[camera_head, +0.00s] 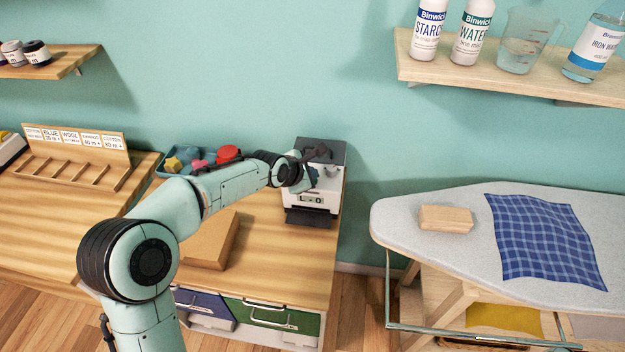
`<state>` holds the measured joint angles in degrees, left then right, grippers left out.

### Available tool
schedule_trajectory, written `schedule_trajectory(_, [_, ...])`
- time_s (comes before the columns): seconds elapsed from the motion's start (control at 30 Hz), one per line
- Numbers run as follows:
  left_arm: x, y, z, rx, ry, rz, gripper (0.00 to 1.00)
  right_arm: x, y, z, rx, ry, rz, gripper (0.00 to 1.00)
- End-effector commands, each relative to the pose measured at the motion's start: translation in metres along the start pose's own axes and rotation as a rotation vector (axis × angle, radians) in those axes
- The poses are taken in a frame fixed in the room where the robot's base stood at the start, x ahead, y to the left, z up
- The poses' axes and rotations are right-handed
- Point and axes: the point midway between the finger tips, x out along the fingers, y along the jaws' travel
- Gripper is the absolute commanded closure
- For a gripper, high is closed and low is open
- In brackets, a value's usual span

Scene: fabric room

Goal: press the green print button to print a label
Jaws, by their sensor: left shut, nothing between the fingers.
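The label printer (305,200) stands on the wooden counter against the wall, with a dark top and a white front with a small panel. My left arm reaches across the counter to it from the left. I cannot make out the green print button; the gripper and wrist cover part of the printer's top. No printed label can be made out. My right gripper is not in view.
A blue tray (178,151) with small colored items lies left of the printer, partly behind my arm. A cardboard box (212,245) lies on the counter below my forearm. An ironing board (450,245) with a wooden block (446,218) and blue checked cloth (545,240) stands to the right.

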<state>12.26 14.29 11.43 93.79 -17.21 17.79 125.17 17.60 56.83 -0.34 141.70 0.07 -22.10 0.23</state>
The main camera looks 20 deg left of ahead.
Motion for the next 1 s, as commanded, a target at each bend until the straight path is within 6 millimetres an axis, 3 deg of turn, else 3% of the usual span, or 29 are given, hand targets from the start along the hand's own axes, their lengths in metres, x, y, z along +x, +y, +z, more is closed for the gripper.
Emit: schedule_trajectory(1.0, [-0.0063,0.0047,0.0043,0.000,0.000,0.000,1.00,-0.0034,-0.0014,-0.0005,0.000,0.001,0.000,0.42])
